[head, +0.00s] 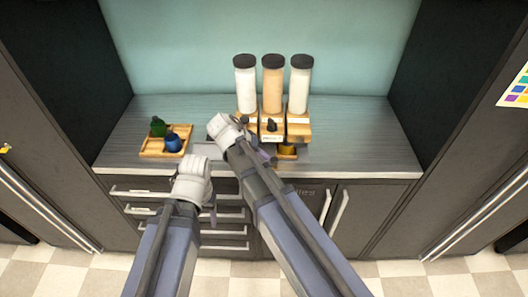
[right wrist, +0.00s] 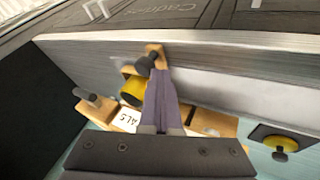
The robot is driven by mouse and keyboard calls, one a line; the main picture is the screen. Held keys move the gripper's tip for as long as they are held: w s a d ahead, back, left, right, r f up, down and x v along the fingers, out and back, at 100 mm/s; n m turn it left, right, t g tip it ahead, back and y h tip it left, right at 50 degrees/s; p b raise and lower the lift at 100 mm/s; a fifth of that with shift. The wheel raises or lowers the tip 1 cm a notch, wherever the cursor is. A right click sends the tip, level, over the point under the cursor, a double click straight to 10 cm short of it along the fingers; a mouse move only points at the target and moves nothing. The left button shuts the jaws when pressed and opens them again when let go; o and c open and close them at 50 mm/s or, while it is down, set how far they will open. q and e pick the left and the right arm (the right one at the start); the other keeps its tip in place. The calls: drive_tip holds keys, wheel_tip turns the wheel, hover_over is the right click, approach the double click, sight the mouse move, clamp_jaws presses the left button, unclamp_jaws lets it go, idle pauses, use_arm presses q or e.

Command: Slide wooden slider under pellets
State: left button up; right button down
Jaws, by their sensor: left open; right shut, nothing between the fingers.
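Three clear dispensers with black lids stand on wooden bases; the middle one (head: 272,85) holds orange-tan pellets, the outer two whitish contents. A wooden slider (right wrist: 155,50) with a black knob (right wrist: 146,64) shows in the right wrist view, near the counter's front edge. My right gripper (right wrist: 158,78) is shut and empty, its fingertips close beside that knob; I cannot tell if they touch. In the head view, the right gripper (head: 266,158) is in front of the dispensers, partly hidden by its arm. My left gripper (head: 211,208) is open and empty in front of the drawers.
A yellow cup (head: 287,149) sits low at the dispensers' front, also seen beside my right fingers (right wrist: 131,91). A wooden tray (head: 152,153) with a green item (head: 158,127) and a blue item (head: 173,142) is at left. The counter's right side (head: 360,145) is clear.

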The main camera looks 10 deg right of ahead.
sight(276, 160)
drive_tip(key=shift+a, duration=0.25)
drive_tip(key=shift+s+d, duration=0.1)
drive_tip(key=shift+d, duration=0.2)
drive_tip(key=d, duration=0.2)
drive_tip(key=s+d, duration=0.1)
drive_tip(key=d, duration=0.1)
drive_tip(key=shift+s, duration=0.15)
use_arm(q)
drive_tip(key=shift+a, duration=0.35)
